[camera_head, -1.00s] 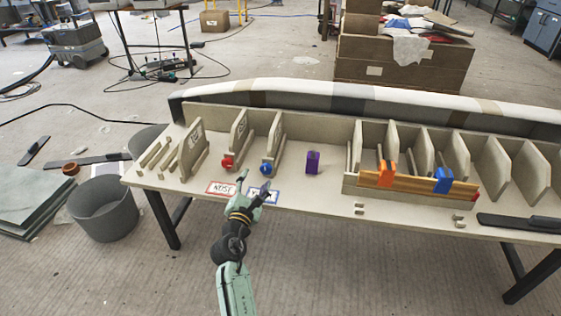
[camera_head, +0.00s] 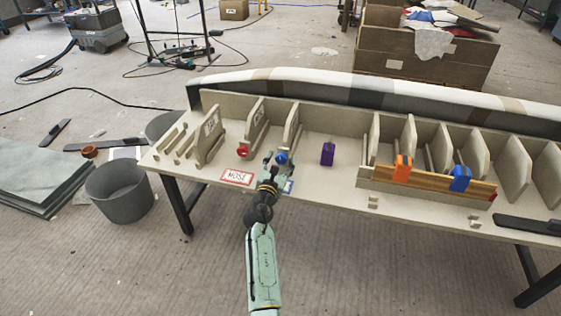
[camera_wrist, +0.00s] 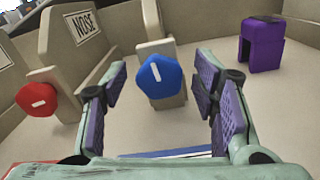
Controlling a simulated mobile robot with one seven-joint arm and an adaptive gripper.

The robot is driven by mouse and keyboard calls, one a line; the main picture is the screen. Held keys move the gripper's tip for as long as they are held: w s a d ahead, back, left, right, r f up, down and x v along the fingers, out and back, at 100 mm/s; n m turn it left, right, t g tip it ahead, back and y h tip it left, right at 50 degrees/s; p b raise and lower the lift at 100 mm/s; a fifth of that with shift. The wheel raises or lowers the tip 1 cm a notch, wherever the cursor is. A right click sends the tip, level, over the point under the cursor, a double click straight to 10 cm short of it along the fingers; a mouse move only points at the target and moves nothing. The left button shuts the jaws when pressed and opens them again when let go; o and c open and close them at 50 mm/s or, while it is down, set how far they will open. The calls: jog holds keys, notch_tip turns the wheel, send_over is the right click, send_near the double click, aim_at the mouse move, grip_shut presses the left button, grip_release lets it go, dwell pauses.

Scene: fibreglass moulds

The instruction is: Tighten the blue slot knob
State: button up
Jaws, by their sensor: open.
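The blue slot knob (camera_wrist: 161,82) sits on the front of a beige upright, with a white line across its face that is tilted slightly off vertical. In the head view the blue knob (camera_head: 282,158) is just beyond my gripper (camera_head: 274,162). In the wrist view my gripper (camera_wrist: 162,95) is open, its purple-padded fingers to the left and right of the blue knob. No contact shows. The red knob (camera_wrist: 37,99) is to the left, its white line nearly horizontal; it also shows in the head view (camera_head: 242,152).
A purple block (camera_wrist: 262,45) stands to the right of the blue knob. A panel marked NOSE (camera_wrist: 85,27) rises at the left. A NOSE card (camera_head: 237,177) lies on the bench's front edge. Orange (camera_head: 402,169) and blue (camera_head: 460,178) clamps sit on a wooden strip further right.

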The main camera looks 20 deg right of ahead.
jog(key=shift+w+d, duration=0.1)
jog(key=shift+w, duration=0.05)
jog(key=c, duration=1.2)
jog(key=shift+o, duration=0.2)
